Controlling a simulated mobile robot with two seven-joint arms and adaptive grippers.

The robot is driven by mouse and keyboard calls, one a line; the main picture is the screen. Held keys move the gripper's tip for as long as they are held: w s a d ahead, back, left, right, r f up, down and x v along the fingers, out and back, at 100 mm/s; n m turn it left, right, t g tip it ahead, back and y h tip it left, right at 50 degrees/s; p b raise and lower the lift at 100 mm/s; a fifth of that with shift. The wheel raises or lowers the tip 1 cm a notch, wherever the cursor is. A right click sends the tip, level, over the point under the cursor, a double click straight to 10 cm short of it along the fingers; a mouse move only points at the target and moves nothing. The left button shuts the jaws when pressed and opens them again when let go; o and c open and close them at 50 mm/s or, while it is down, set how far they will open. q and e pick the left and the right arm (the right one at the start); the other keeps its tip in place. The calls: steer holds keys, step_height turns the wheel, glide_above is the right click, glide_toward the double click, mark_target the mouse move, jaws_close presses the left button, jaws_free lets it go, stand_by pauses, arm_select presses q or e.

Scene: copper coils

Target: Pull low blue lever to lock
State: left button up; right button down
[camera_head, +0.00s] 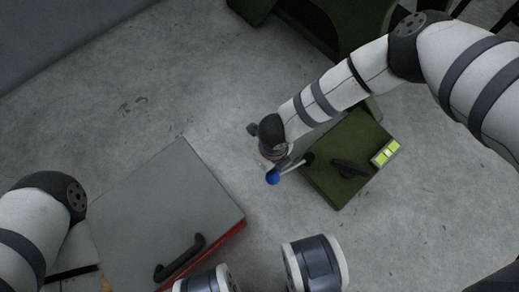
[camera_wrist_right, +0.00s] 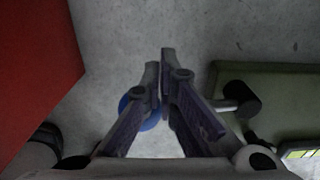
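The blue lever knob (camera_head: 273,177) sits at the end of a short light shaft that comes from a dark pivot (camera_head: 308,158) on the left side of the dark green box (camera_head: 345,185). My right gripper (camera_wrist_right: 160,58) is right by the knob, pointing down; in the head view my wrist mostly covers it. In the right wrist view its fingertips are together, and the blue knob (camera_wrist_right: 134,106) shows behind the left finger, partly hidden. The fingers cross in front of the lever shaft; whether they touch it I cannot tell. My left gripper is not visible.
A grey-topped red case (camera_head: 165,215) with a black handle (camera_head: 180,258) stands at the left. The green box has a dark handle (camera_head: 350,168) and a yellow-green lit panel (camera_head: 385,153). Bare concrete floor lies between them. Dark green equipment (camera_head: 330,25) stands at the top.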

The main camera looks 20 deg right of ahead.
steer(key=shift+s+d+r+p, duration=0.15)
steer(key=shift+s+p, duration=0.8)
steer(key=shift+s, duration=0.65)
steer(key=shift+w+f, duration=0.2)
steer(key=w+b, duration=0.1)
steer(key=w, duration=0.1)
arm_select(q)
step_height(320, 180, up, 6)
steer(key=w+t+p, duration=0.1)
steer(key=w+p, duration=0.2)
steer(key=p, duration=0.4)
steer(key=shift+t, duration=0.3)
arm_select(e)
step_height(320, 180, up, 10)
glide_above(276, 174)
steer(key=w, duration=0.2)
steer(key=shift+r, duration=0.1)
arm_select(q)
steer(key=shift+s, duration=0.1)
